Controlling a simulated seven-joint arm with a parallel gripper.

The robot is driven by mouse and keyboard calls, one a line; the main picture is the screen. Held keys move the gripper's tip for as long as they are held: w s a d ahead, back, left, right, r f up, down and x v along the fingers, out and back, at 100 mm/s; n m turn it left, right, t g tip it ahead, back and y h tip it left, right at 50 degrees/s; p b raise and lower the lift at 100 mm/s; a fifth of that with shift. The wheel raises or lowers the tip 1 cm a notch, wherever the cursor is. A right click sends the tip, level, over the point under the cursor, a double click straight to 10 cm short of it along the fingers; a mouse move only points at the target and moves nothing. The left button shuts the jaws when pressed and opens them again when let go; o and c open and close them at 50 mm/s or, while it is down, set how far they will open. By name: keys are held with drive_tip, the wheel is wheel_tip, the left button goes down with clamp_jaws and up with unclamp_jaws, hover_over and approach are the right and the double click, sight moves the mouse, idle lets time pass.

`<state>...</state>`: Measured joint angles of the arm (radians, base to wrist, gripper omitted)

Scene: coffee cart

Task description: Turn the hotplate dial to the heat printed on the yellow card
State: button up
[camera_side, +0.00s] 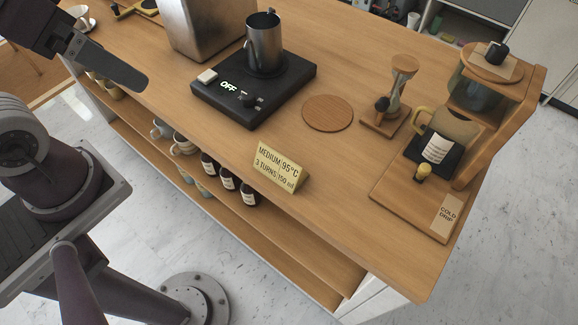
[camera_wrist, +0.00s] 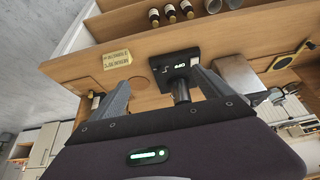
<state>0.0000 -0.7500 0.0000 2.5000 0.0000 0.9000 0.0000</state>
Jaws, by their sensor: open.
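The yellow card (camera_side: 279,168) stands near the front edge of the counter and reads "MEDIUM 95°C, 3 TURNS 150 ml". It shows upside down in the wrist view (camera_wrist: 117,58). The black hotplate (camera_side: 285,95) shows "OFF" on its front panel. A metal jug (camera_side: 264,48) stands on the hotplate. My gripper (camera_side: 108,68) is at the upper left of the side view, above the counter and apart from the hotplate. In the wrist view my gripper (camera_wrist: 160,78) has its fingers spread, with nothing held.
A round wooden coaster (camera_side: 327,113), an hourglass stand (camera_side: 380,122) and a cold-drip stand (camera_side: 400,195) are to the right. Bottles and cups fill the shelf below.

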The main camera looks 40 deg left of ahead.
drive_tip(key=c, duration=0.3)
drive_tip(key=w+n, duration=0.1)
drive_tip(key=w, duration=0.1)
drive_tip(key=w+n+g, duration=0.1)
drive_tip(key=w+n, duration=0.1)
drive_tip(key=shift+w+d+g, duration=0.2)
drive_tip(key=shift+w+g, duration=0.1)
drive_tip(key=shift+w, duration=0.1)
drive_tip(key=c, duration=0.6)
drive_tip(key=n+g+y, duration=0.3)
drive_tip(key=n+y, duration=0.1)
drive_tip(key=n, duration=0.8)
approach(247, 94)
drive_tip(key=f, duration=0.1)
drive_tip(key=shift+n, duration=0.4)
drive_tip(key=x, duration=0.7)
drive_tip(key=shift+a+f, duration=0.15)
drive_tip(key=shift+f, duration=0.05)
drive_tip(key=shift+y, duration=0.3)
clamp_jaws()
